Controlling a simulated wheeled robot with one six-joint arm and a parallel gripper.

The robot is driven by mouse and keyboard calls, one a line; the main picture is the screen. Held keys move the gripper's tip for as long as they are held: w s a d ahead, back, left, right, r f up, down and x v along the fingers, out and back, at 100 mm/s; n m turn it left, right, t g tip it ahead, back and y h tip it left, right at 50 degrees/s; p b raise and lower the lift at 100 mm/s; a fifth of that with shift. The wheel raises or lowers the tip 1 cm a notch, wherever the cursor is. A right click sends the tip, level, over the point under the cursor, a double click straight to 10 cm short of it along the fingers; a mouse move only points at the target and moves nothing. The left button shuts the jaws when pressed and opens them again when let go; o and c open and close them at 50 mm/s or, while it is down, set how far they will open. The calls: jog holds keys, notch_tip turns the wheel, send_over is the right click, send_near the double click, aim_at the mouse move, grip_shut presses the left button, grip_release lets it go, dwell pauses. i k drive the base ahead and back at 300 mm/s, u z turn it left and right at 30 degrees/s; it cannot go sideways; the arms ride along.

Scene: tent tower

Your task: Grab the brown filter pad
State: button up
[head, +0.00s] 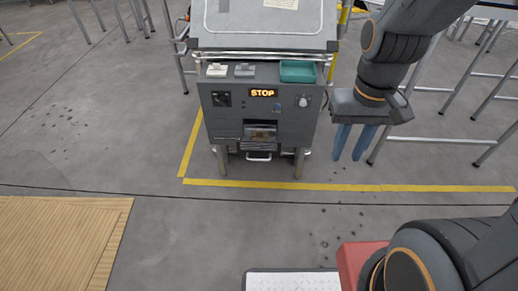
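A grey machine (283,118) with a lit STOP sign stands ahead. A small brownish piece (262,130) shows in the slot low on its front; it may be the brown filter pad, but it is too small to be sure. My gripper (348,157) hangs to the right of the machine, pointing down. Its two blue fingers are apart with nothing between them. It is clear of the brownish piece.
On the machine's ledge are a white pad (217,69), a grey pad (245,70) and a green tray (298,71). Metal rails (490,90) stand at right. A ribbed tan platform (60,240) lies at lower left. The floor between is open.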

aim_at(262, 136)
jog(key=u, duration=1.65)
jog(key=i, duration=0.95)
jog(key=z, duration=1.7)
